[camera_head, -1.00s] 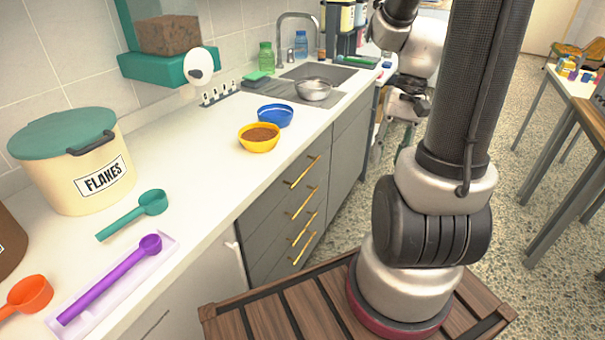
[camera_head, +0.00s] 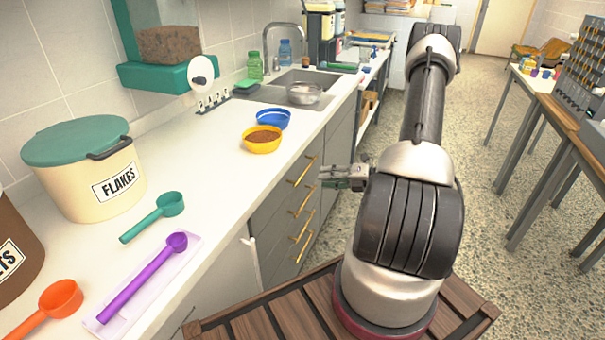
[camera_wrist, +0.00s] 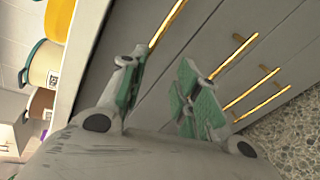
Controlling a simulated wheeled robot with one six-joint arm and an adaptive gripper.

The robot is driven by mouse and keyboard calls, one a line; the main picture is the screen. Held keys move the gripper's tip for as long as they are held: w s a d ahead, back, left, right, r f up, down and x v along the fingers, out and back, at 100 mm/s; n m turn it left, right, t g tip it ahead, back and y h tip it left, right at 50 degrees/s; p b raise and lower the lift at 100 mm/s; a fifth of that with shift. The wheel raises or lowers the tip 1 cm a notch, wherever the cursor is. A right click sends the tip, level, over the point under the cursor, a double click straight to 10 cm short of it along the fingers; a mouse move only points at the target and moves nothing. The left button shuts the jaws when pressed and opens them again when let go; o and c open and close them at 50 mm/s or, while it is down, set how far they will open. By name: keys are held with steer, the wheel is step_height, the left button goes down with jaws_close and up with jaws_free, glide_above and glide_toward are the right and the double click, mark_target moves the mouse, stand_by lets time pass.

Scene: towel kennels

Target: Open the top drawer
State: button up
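The top drawer, with its slim gold handle (camera_head: 301,172), is in the grey cabinet just under the white countertop. It looks closed, flush with the fronts below. My gripper (camera_head: 323,176) is right of the drawer fronts in the head view, its fingers pointing left towards them. In the wrist view my gripper (camera_wrist: 162,58) is open and empty, its two green-padded fingers spread. The top handle (camera_wrist: 168,23) runs at an angle just beyond the left finger's tip. Whether they touch cannot be told, but the handle is not gripped.
Lower gold handles (camera_wrist: 235,55) show to the right in the wrist view. On the counter (camera_head: 218,165) are a yellow bowl (camera_head: 262,146), a blue bowl (camera_head: 273,119), scoops and a flakes tub (camera_head: 88,190). A table (camera_head: 545,105) stands right across open floor.

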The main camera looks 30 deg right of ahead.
mark_target(307, 169)
steer(key=w+a+m, duration=0.1)
steer(key=w, duration=0.1)
steer(key=w+a+m, duration=0.1)
steer(key=w, duration=0.2)
steer(key=w+a+m+t, duration=0.1)
steer(key=w+a+m, duration=0.1)
steer(key=shift+w+f, duration=0.15)
steer(key=shift+w, duration=0.25)
jaws_close()
